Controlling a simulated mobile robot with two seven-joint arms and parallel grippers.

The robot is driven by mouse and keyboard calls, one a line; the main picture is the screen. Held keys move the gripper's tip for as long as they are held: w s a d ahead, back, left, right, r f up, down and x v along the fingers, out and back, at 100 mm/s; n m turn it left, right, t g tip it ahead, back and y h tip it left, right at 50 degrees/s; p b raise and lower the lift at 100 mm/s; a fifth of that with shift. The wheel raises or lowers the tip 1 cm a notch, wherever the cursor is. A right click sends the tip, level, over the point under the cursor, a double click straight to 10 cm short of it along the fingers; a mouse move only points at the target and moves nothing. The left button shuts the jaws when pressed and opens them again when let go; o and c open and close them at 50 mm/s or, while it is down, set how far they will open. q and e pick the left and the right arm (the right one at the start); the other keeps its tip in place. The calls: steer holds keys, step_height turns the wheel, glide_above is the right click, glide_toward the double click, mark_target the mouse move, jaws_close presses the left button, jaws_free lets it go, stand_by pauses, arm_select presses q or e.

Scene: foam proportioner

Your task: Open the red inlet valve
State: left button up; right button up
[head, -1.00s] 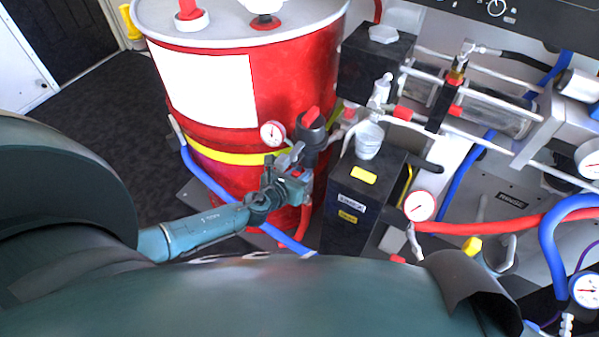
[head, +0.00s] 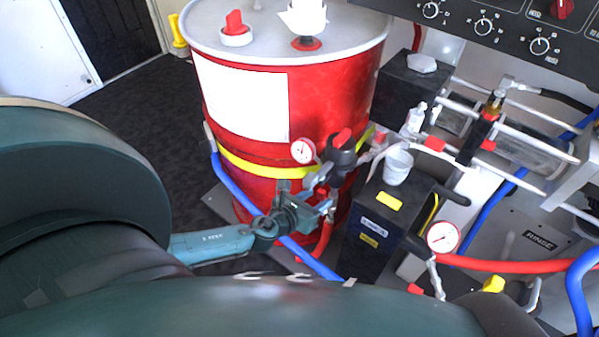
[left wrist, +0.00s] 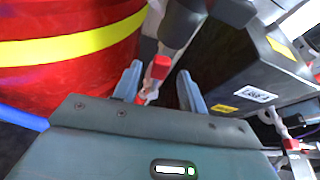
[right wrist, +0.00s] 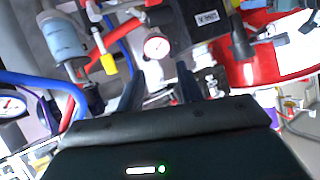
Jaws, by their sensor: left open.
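A small red valve handle (left wrist: 160,67) shows in the left wrist view, on light metal fittings below a dark pipe. My left gripper (left wrist: 158,76) is open, with one finger on each side of this handle; I cannot tell if they touch it. In the head view the left gripper (head: 308,195) is in front of the red drum (head: 335,95), low beside the black box. A larger red handle (head: 342,137) tops a dark fitting just above it. My right gripper (right wrist: 159,72) shows only in the right wrist view, open and with nothing between its fingers.
A black box (head: 365,230) with labels stands right of the left gripper. A blue hose (head: 235,195) runs below it, and a small gauge (head: 303,151) sits above. A red hose (head: 520,266) and another gauge (head: 443,237) are at right. Dark floor (head: 130,120) is clear at left.

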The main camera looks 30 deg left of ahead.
arm_select(q)
steer(key=v, duration=0.8)
arm_select(e)
steer(key=shift+w+a+r, duration=0.1)
steer(key=shift+w+r, duration=0.15)
steer(key=shift+r, duration=0.05)
